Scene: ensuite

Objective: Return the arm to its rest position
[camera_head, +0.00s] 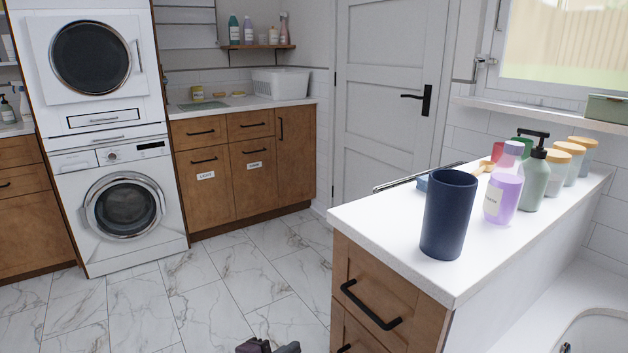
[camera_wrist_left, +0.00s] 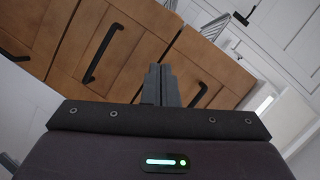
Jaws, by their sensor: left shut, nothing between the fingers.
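My left gripper (camera_wrist_left: 160,84) shows in the left wrist view with its two fingers together and nothing between them. A wooden drawer front with black handles (camera_wrist_left: 100,54) fills the view beyond the fingers. In the head view only a small dark part of my left gripper (camera_head: 268,346) shows at the bottom edge, low over the marble-look floor and to the left of the drawer cabinet. It appears apart from the cabinet. My right gripper is in neither view.
A wooden drawer cabinet (camera_head: 375,290) with a white top (camera_head: 400,222) stands at the right. A dark blue cup (camera_head: 448,215), a purple bottle (camera_head: 503,185), a green pump bottle (camera_head: 536,180) and several jars stand on it. The tiled floor (camera_head: 235,285) is clear. A washer (camera_head: 125,208) stands far left.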

